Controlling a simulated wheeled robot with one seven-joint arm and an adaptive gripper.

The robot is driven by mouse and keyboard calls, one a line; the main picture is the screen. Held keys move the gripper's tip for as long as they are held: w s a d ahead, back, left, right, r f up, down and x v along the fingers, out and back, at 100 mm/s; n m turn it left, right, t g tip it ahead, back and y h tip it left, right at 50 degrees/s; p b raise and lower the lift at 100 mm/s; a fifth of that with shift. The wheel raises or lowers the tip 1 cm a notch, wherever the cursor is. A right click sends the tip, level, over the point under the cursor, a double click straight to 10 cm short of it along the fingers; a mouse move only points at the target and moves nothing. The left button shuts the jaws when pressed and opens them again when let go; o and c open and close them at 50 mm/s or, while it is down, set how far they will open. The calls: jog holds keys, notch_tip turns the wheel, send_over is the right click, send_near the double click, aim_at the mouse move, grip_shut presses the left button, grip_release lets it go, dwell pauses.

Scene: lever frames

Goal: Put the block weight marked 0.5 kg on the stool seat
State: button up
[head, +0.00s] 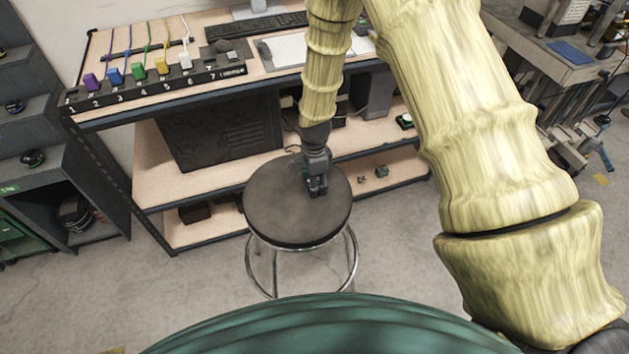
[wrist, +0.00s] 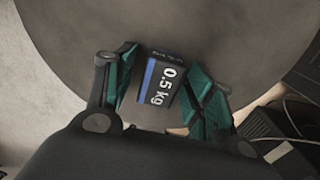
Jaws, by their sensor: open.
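The stool has a round dark seat (head: 280,216), and the seat fills much of the wrist view (wrist: 60,40). The block weight marked 0.5 kg (wrist: 160,84) is dark with a blue stripe and white lettering. It shows in the wrist view between my fingers, against the seat; its underside is hidden. My gripper (head: 318,188) is low over the seat in the head view, where I cannot make out the block. In the wrist view my gripper (wrist: 160,66) is open, with a finger on either side of the block and a gap at the left finger.
A workbench (head: 130,118) stands behind the stool, with a numbered black strip of coloured plugs (head: 160,78) and a keyboard (head: 255,26) on top. Its lower shelves hold a large dark case (head: 218,132). Bare floor (head: 190,285) lies left of the stool.

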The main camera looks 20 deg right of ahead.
notch_tip(320, 180, up, 12)
jog(key=b, duration=0.2)
jog(key=shift+r, duration=0.15)
dwell(0.5)
